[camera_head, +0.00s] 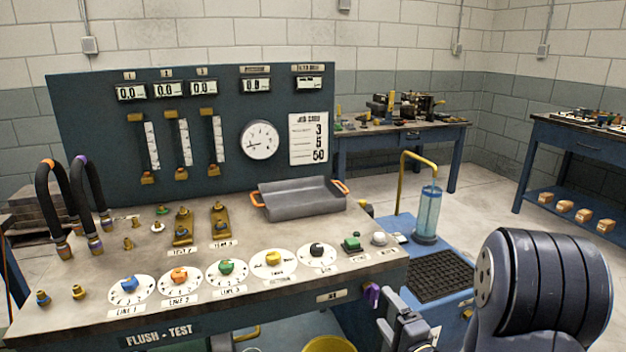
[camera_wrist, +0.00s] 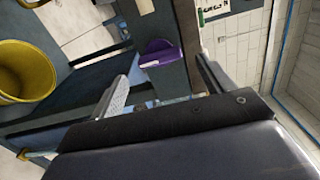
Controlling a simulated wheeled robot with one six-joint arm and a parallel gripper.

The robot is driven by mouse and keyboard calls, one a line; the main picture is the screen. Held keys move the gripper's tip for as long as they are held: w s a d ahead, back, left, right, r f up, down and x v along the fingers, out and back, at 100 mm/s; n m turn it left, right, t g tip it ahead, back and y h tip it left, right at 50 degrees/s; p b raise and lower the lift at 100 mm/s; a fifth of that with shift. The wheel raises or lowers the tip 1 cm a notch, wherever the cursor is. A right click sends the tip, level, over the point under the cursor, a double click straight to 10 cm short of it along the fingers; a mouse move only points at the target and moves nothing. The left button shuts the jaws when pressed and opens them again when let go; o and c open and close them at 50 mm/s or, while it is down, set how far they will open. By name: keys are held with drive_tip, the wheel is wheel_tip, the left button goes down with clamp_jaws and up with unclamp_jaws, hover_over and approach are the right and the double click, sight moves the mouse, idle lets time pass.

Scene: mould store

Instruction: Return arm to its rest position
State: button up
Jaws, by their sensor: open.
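My gripper (camera_head: 388,308) is low at the right front corner of the flush-test bench, partly cut off by the bottom edge in the head view. In the wrist view its two fingers (camera_wrist: 168,65) stand wide apart with nothing gripped. A purple piece (camera_head: 372,293) on the bench's front right corner is close to the fingertips. It also shows in the wrist view (camera_wrist: 160,53), beyond and between the fingers. I cannot tell the exact gap. My dark ribbed arm link fills the lower right of the head view.
The flush-test bench (camera_head: 80,318) carries dials, hoses and a grey tray (camera_head: 300,208) with orange handles. A blue stand with a black grate (camera_head: 440,277) and a water-filled cylinder (camera_head: 428,212) is beside the arm. A yellow bucket (camera_wrist: 25,72) is below. Open floor lies behind.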

drive_tip(key=x, duration=0.4)
idle(0.3)
